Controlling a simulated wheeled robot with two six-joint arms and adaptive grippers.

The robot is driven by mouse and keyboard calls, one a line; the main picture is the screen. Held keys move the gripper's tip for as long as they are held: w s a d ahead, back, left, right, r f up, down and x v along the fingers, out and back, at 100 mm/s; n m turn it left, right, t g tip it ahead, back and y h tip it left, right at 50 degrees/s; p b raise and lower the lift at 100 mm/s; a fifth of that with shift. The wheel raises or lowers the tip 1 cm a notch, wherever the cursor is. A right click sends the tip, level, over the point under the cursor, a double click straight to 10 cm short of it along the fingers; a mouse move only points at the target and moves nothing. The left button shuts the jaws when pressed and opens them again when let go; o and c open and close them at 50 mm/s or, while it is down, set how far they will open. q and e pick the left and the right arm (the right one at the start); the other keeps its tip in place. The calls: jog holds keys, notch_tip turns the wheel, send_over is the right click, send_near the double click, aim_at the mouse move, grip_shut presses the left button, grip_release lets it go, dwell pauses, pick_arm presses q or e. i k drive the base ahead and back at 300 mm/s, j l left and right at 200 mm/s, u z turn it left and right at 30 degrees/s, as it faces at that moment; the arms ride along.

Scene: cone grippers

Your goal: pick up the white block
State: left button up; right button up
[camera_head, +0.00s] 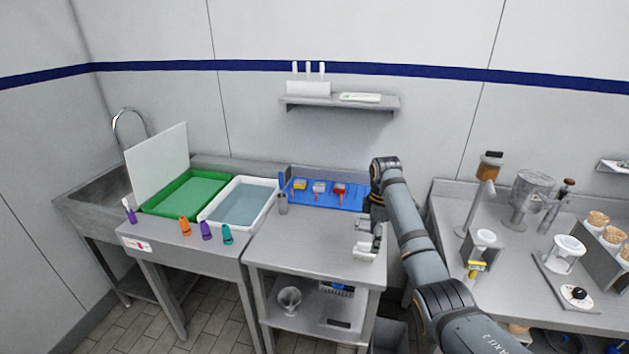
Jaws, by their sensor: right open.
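A small white block-like thing (363,257) sits at the right edge of the steel table, just below my right gripper in the picture. It is small, and its exact shape is hard to make out. My right gripper (371,233) is open and points down over the right end of that table, close to the white thing. I cannot tell whether they touch. A larger white block (308,89) with white upright sticks stands on the wall shelf, well away from the gripper. My left gripper is not in view.
A blue tray (352,204) with coloured scoops lies behind the gripper. A white-rimmed tub (271,198) and a green tray (156,209) stand to the left. The middle of the steel table (310,245) is clear. A right-hand counter (500,270) carries dispensers and cones.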

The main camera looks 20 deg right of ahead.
aim_at(320, 186)
jog(key=i, duration=1.65)
